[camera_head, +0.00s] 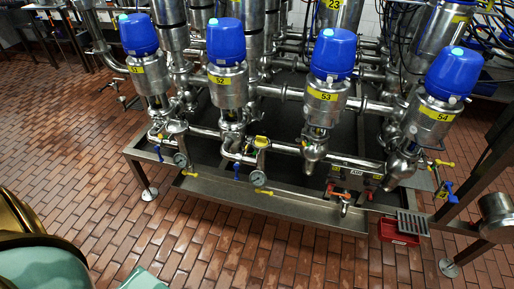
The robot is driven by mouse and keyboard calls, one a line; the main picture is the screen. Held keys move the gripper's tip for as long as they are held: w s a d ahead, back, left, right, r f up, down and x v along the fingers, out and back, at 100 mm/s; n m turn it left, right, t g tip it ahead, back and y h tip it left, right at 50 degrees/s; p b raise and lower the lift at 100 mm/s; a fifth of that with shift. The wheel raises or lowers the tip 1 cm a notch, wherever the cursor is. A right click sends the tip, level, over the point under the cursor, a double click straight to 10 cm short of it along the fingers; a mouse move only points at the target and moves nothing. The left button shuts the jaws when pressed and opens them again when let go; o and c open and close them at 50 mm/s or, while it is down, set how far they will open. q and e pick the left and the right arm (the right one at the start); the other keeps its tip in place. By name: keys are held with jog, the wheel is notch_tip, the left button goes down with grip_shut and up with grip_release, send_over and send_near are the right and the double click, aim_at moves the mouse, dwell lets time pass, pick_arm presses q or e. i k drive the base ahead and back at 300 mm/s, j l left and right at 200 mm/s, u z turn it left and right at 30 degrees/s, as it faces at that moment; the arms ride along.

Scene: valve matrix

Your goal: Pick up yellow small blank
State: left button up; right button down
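I cannot tell for certain which yellow thing is the small blank. Small yellow pieces show on the valve rack: a yellow piece (261,142) on the pipework below valve 52, a yellow piece (264,192) on the rack's front rail, another yellow piece (189,174) at the rail's left end, and a yellow handle (444,163) below valve 54. They are too small to make out in detail. Neither of my grippers is in view, and nothing in view is held.
The steel valve rack (285,200) carries blue-capped valves with yellow number plates. A red box (398,232) lies on the floor beneath the drain grate (412,222). A steel cylinder (497,215) stands at the right edge. The brick floor (230,250) in front is mostly clear.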

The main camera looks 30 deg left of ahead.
aim_at(261, 141)
jog(key=k+j, duration=0.1)
jog(key=j, duration=0.85)
jog(key=k+j, duration=0.15)
jog(key=j, duration=0.3)
jog(key=k+j, duration=0.1)
jog(key=j, duration=0.4)
